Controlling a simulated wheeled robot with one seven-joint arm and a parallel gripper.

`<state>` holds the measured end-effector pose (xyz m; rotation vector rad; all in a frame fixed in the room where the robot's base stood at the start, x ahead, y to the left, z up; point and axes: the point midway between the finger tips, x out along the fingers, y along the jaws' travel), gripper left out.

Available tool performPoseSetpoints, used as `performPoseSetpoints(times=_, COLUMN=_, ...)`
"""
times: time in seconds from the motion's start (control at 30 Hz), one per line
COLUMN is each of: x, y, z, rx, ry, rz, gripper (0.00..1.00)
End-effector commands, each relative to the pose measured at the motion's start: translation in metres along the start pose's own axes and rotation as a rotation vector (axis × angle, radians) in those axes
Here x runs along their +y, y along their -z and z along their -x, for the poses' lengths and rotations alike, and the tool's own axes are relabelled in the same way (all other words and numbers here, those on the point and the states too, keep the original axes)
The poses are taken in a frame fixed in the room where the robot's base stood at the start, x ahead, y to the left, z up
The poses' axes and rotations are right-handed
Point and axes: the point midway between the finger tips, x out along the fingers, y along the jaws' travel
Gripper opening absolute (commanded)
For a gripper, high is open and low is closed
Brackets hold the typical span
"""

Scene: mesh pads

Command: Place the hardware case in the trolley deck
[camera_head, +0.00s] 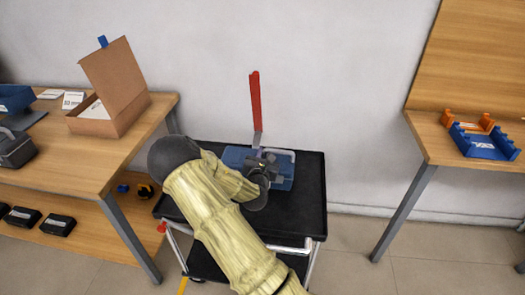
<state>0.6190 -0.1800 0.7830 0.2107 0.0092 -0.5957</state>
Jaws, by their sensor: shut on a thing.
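The trolley deck (305,205) is a black top tray on a cart standing between two wooden tables. The hardware case (284,170), a blue box with a paler, see-through-looking part, is over the far half of the deck. My gripper (262,162) is at the case and shut on it. The gripper and wrist cover the front and middle of the case. I cannot tell whether the case touches the deck or is held just above it. My arm reaches in from the lower middle and hides the left part of the deck.
A red upright piece (255,100) rises just behind the case. The left table (85,165) carries an open cardboard box (112,95) near the trolley. The right table (475,152) holds blue and orange trays (482,140). The deck's front right is bare.

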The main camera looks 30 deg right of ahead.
Motion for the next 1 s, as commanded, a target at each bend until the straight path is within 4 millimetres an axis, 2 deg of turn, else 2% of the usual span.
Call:
performPoseSetpoints(times=0.27, x=0.001, y=-0.003, z=-0.001, rx=-0.009, ry=-0.002, rz=-0.004, gripper=0.0)
performPoseSetpoints(times=0.37, x=0.0, y=0.003, z=-0.001, rx=-0.008, ry=-0.002, rz=-0.004, gripper=0.0)
performPoseSetpoints(times=0.6, x=-0.006, y=0.03, z=-0.003, rx=-0.007, ry=-0.002, rz=-0.003, gripper=0.0)
performPoseSetpoints(times=0.87, x=-0.006, y=0.034, z=-0.003, rx=-0.007, ry=-0.002, rz=-0.005, gripper=0.0)
performPoseSetpoints(times=0.9, x=-0.007, y=0.037, z=-0.002, rx=0.001, ry=0.0, rz=-0.002, gripper=0.18)
performPoseSetpoints(times=1.0, x=-0.007, y=0.037, z=-0.002, rx=0.0, ry=0.0, rz=-0.002, gripper=0.38)
